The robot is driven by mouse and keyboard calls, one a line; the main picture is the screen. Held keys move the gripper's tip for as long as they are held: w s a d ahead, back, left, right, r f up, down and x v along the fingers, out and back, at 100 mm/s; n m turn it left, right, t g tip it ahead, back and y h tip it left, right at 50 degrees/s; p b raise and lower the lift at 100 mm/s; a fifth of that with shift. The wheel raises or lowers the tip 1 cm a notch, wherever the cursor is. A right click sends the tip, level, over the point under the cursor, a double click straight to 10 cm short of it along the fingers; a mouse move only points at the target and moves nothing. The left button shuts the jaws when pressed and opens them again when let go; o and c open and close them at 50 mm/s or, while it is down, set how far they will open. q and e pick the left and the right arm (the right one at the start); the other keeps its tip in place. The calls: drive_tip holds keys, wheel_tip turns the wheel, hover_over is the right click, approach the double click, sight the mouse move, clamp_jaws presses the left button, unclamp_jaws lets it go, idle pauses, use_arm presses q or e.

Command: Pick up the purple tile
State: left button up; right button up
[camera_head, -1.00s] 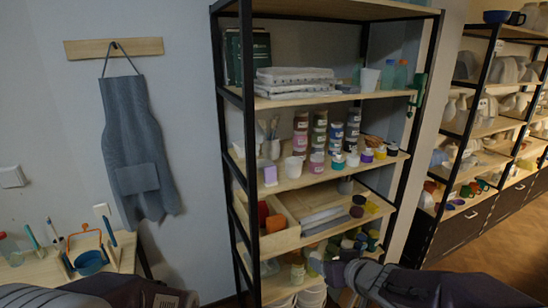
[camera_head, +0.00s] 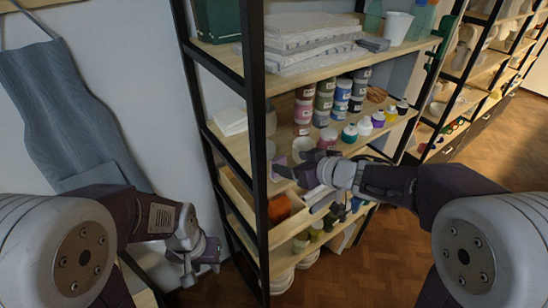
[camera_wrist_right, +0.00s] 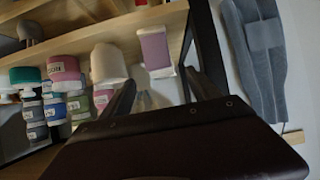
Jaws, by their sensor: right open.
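The purple tile (camera_head: 279,168) is a small pale lilac slab near the front left of the middle shelf, partly hidden by my right gripper (camera_head: 292,170) in the head view. In the right wrist view, the tile (camera_wrist_right: 155,50) stands just beyond my open right fingers (camera_wrist_right: 158,84), roughly in line with the gap between them. The fingers look apart from it, with nothing between them. My left gripper (camera_head: 200,262) hangs low at the left, away from the shelf; whether its jaws are open is unclear.
A white cup (camera_wrist_right: 107,64) stands close beside the tile. Stacked glaze jars (camera_head: 325,98) and small paint pots (camera_head: 349,133) stand further along the shelf. A black rack post (camera_head: 254,130) is left of the tile. An apron (camera_head: 70,110) hangs on the wall.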

sight(279, 158)
drive_tip(key=b+x, duration=0.1)
drive_tip(key=x, duration=0.2)
drive_tip(key=shift+w+a+f, duration=0.15)
drive_tip(key=shift+w, duration=0.15)
drive_tip(key=shift+w+a+f, duration=0.1)
drive_tip(key=shift+w+f, duration=0.05)
drive_tip(key=shift+f, duration=0.05)
drive_tip(key=shift+x, duration=0.9)
drive_tip(key=shift+w+a+f+b, duration=0.15)
drive_tip(key=shift+w+f+b, duration=0.05)
drive_tip(key=shift+f+b, duration=0.1)
drive_tip(key=shift+w+a+f, duration=0.25)
drive_tip(key=shift+w+a, duration=0.1)
drive_tip(key=shift+w, duration=0.35)
drive_tip(key=shift+s+d+r, duration=0.15)
drive_tip(key=shift+s, duration=0.2)
clamp_jaws()
use_arm(q)
drive_tip(key=shift+s+d+f, duration=0.3)
drive_tip(key=shift+s+f, duration=0.15)
drive_tip(key=shift+s, duration=0.05)
drive_tip(key=shift+w, duration=0.1)
use_arm(e)
drive_tip(key=shift+w, duration=0.15)
